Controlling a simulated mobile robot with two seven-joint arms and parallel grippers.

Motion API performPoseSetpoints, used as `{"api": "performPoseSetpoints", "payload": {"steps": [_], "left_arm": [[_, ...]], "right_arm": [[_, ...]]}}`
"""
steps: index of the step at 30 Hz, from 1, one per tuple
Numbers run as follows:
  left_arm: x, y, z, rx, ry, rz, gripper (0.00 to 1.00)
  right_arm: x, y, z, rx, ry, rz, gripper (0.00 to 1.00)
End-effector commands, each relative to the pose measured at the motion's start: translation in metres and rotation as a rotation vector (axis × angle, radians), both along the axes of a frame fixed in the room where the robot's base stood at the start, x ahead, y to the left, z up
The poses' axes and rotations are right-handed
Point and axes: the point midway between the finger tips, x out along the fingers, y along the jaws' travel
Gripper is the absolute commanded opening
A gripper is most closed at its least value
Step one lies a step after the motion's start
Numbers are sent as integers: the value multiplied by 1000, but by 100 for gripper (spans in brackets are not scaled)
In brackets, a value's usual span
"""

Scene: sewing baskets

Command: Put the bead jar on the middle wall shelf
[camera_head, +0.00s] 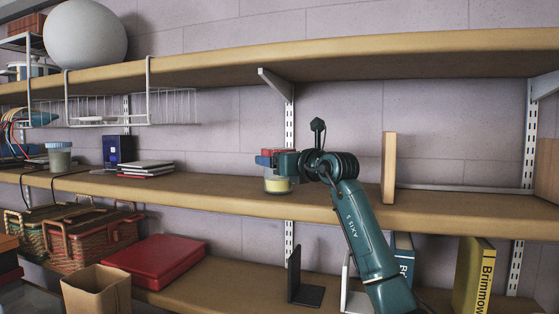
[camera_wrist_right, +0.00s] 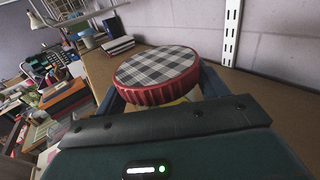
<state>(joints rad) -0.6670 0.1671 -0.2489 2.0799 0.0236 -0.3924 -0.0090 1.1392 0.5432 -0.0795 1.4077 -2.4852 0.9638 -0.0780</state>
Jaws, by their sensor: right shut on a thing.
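The bead jar (camera_head: 277,184) is a clear jar with yellowish contents and a red lid. In the right wrist view its lid (camera_wrist_right: 158,70) has a black-and-white checked top and a red ribbed rim. My right gripper (camera_head: 270,161) is shut on the jar just below the lid, with a blue finger on each side. The jar is upright at the middle wall shelf (camera_head: 340,205), over its board near the front edge. I cannot tell whether its base touches the board. My left gripper is not in view.
On the middle shelf, a lidded grey jar (camera_head: 60,157), a dark blue box (camera_head: 118,151) and stacked books (camera_head: 146,168) stand left. An upright wooden board (camera_head: 389,168) stands right. A wire basket (camera_head: 130,107) hangs under the upper shelf (camera_head: 340,58). Baskets (camera_head: 90,240) stand below.

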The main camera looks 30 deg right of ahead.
Motion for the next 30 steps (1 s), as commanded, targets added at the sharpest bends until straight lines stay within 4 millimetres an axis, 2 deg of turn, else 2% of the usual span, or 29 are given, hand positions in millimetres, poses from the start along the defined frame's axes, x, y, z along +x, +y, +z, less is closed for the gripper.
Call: {"api": "performPoseSetpoints", "payload": {"steps": [1,12,13,15,21,30], "left_arm": [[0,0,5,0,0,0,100],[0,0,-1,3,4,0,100],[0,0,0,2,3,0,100],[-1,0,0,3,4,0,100],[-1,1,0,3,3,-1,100],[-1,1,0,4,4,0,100]], "right_arm": [[1,-2,1,3,-2,0,43],[1,-2,-5,1,-3,-1,43],[1,-2,-6,2,0,0,74],[1,-2,-5,2,0,0,79],[1,-2,-5,2,0,0,94],[-1,-3,-2,1,-1,-1,94]]}}
